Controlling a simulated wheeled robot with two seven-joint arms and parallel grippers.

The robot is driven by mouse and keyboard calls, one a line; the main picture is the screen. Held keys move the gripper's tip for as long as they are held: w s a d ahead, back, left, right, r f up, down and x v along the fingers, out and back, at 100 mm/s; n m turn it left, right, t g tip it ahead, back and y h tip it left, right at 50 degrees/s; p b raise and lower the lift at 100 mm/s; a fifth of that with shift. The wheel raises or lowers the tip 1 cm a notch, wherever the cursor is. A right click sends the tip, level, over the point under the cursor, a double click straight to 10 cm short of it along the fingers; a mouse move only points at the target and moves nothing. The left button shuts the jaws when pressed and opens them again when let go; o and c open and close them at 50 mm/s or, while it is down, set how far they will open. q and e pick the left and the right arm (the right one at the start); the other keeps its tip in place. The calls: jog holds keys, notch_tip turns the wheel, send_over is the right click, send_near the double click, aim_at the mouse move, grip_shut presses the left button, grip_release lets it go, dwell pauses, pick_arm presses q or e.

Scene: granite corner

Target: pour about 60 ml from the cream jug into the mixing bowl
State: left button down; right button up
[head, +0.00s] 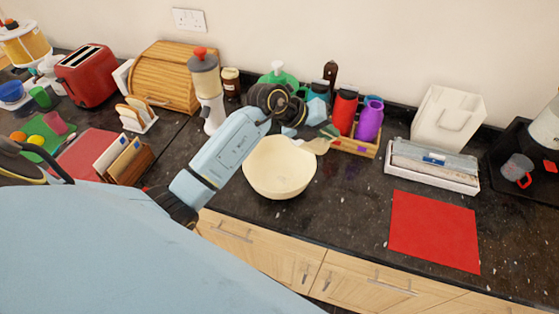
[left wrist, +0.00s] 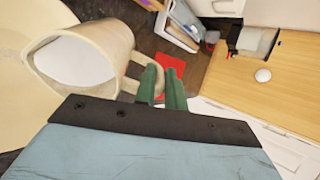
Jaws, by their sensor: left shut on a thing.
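The cream-coloured mixing bowl (head: 280,180) stands on the dark counter in the middle of the head view. Part of it fills the left edge of the left wrist view (left wrist: 14,85). My left gripper (head: 328,132) is above the bowl's right rim, its green fingers (left wrist: 163,88) shut on the handle of the cream jug (left wrist: 112,45). The jug's mouth faces the wrist camera and shows white inside. In the head view the jug (head: 318,147) is small and partly hidden by the gripper. I cannot tell whether cream is flowing. My right gripper is not in view.
A wooden crate (head: 352,146) with several bottles stands close behind the gripper. A red mat (head: 433,230) lies to the right, below a white tray (head: 430,178). A white and grey dispenser (head: 208,95) stands left of my arm.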

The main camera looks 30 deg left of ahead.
pick_arm(q)
jog(key=shift+s+a+r+t+h, duration=0.2)
jog(key=shift+r+t+h, duration=0.2)
jog(key=shift+r+t, duration=0.1)
jog(key=shift+s+a+f+t+h, duration=0.25)
jog(key=shift+s+a+t+h, duration=0.25)
jog(key=shift+h, duration=0.1)
dwell(1.5)
jog(key=shift+s+a+f+t+h+b, duration=0.15)
jog(key=shift+t+h+b, duration=0.15)
jog(key=shift+b, duration=0.25)
dwell(0.4)
